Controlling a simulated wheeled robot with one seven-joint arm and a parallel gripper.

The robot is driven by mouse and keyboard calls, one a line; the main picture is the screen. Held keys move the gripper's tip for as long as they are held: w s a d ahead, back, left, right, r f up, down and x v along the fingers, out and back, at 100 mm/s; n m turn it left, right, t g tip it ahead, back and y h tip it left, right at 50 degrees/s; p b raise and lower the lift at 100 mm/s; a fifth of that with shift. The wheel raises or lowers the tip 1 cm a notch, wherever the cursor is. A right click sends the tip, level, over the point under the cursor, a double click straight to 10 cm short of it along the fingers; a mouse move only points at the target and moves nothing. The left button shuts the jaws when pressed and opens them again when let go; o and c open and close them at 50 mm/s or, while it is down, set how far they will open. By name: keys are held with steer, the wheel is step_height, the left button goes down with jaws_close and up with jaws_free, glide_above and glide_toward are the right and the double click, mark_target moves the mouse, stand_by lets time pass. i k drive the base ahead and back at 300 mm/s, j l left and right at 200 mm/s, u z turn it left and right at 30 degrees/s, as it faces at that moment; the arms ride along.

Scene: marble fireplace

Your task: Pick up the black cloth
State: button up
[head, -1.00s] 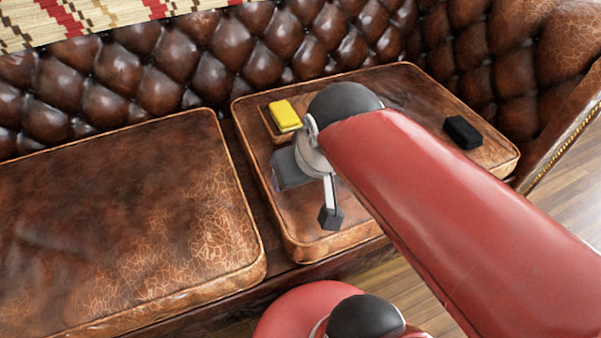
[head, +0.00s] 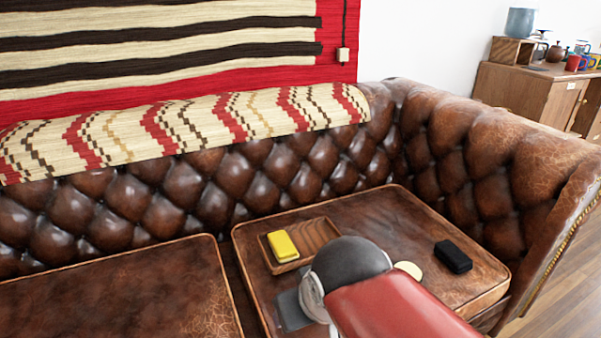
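A small black block-like thing (head: 453,256) lies on the right part of the right sofa cushion (head: 400,220). It may be the black cloth folded up, but its fabric cannot be made out. My gripper (head: 293,312) is at the bottom of the head view, over the left front of the same cushion, well to the left of the black thing and apart from it. My red arm and dark wrist joint hide most of it, and its fingertips are out of view.
A wooden tray (head: 316,234) holding a yellow block-like thing (head: 282,246) lies behind my gripper on the cushion. A cream round thing (head: 408,270) shows beside my wrist. The tufted backrest (head: 270,170) and right armrest (head: 500,160) border the cushion.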

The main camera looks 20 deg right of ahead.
mark_target(452, 257)
steer(key=l+z, duration=0.15)
steer(key=z, duration=0.35)
steer(key=k+l+z, duration=0.1)
steer(key=z, duration=0.4)
steer(key=l+z, duration=0.2)
steer(key=z, duration=0.3)
